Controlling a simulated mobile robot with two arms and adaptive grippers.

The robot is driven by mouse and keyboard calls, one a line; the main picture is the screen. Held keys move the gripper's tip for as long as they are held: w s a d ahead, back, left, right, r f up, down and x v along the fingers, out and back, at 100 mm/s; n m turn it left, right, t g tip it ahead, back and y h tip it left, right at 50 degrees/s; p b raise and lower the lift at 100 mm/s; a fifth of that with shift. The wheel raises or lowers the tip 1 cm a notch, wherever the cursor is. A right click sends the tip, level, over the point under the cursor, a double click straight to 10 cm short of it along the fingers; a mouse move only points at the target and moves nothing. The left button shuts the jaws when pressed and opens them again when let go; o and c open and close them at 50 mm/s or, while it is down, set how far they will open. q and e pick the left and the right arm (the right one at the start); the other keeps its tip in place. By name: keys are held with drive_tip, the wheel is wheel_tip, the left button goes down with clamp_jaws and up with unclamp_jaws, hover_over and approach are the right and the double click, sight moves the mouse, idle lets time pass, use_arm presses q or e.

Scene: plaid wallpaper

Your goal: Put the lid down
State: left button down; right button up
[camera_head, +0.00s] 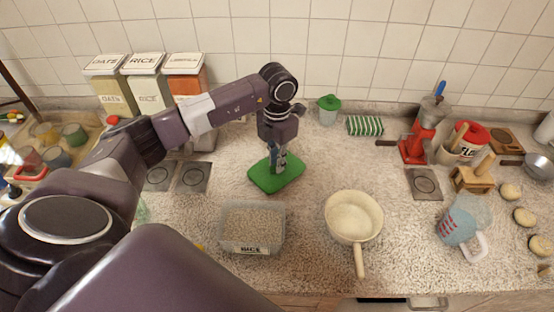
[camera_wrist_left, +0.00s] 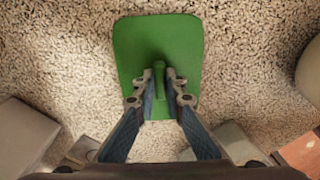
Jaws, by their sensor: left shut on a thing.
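The green lid (camera_head: 276,178) is a flat rounded rectangle with a raised handle, seen near the middle of the counter in the head view. It also shows in the left wrist view (camera_wrist_left: 160,40). My left gripper (camera_head: 279,165) comes down from above and is shut on the lid's handle; its fingers (camera_wrist_left: 160,88) sit on both sides of the handle. The lid is level, at or just above the counter; I cannot tell whether it touches. A clear container labelled RICE (camera_head: 252,228), full of grain, stands open in front of the lid. My right gripper is not in view.
A cream pan (camera_head: 353,216) stands right of the rice container. A measuring jug (camera_head: 458,226) stands farther right. Labelled canisters (camera_head: 146,82) stand at the back left. A green-lidded jar (camera_head: 328,108) and a striped green cloth (camera_head: 365,125) lie behind. Counter between lid and pan is clear.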

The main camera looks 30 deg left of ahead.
use_arm(q)
drive_tip(key=shift+f, duration=0.2)
drive_tip(key=c, duration=2)
unclamp_jaws()
drive_tip(key=shift+c, duration=0.2)
drive_tip(key=shift+o, duration=0.3)
drive_tip(key=shift+s, duration=0.1)
drive_tip(key=shift+r, duration=0.1)
